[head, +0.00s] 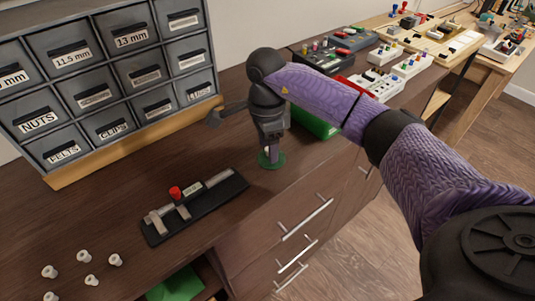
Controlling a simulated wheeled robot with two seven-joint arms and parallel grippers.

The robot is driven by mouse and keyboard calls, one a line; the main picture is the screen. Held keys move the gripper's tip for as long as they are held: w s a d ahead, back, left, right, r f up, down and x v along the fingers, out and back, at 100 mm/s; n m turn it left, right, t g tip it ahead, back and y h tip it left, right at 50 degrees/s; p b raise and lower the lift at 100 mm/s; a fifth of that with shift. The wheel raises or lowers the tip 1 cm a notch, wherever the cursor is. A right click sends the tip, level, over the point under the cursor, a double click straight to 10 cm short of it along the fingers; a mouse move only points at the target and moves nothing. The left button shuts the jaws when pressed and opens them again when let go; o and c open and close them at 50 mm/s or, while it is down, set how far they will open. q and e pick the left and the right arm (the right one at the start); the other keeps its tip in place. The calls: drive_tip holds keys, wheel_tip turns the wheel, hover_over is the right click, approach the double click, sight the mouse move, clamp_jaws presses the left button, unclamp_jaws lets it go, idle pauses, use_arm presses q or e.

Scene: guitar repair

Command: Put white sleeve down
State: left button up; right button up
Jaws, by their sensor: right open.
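Several small white sleeves (83,256) stand on the brown bench top at the lower left, apart from my right gripper. My right gripper (268,154) points down over a small round green base (276,164) near the front edge of the bench. It is open. A pale bit shows between its fingers, but the gripper hides most of it and I cannot tell if it is a sleeve. My left gripper is not in view.
A black fixture with a red knob (175,192) lies left of the green base. A grey labelled drawer cabinet (115,73) stands behind. Boxes and power strips (376,86) sit at the upper right. The bench between fixture and sleeves is clear.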

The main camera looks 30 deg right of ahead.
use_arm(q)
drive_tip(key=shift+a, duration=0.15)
use_arm(e)
drive_tip(key=shift+f, duration=0.15)
drive_tip(key=shift+c, duration=0.9)
clamp_jaws()
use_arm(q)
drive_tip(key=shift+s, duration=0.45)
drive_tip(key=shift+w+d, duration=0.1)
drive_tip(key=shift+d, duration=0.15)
